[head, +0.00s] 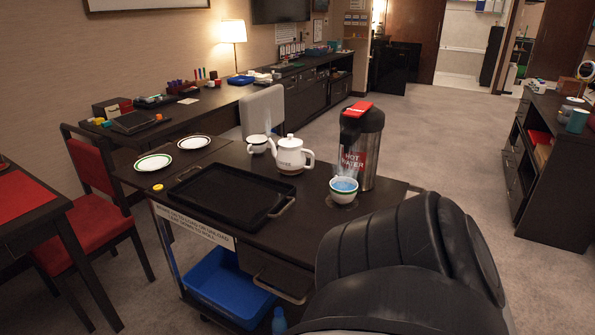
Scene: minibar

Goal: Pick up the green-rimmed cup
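A white cup with a green-looking rim (343,193) stands upright on a round dark mat at the near right part of the dark cart top (318,222). Its inside looks blue, perhaps from liquid. It is just in front of the hot water flask (368,160), to the right of the black tray. A second white cup (257,144), with a dark rim, stands farther back beside the white teapot (290,155). Neither of my grippers shows in the head view.
An empty black tray (232,197) lies on the cart, with a green-rimmed plate (153,162) and a dark-rimmed plate (194,142) behind it. A bulky dark shape hides the cart's near right corner. A blue bin (228,285) sits below. Open floor lies right.

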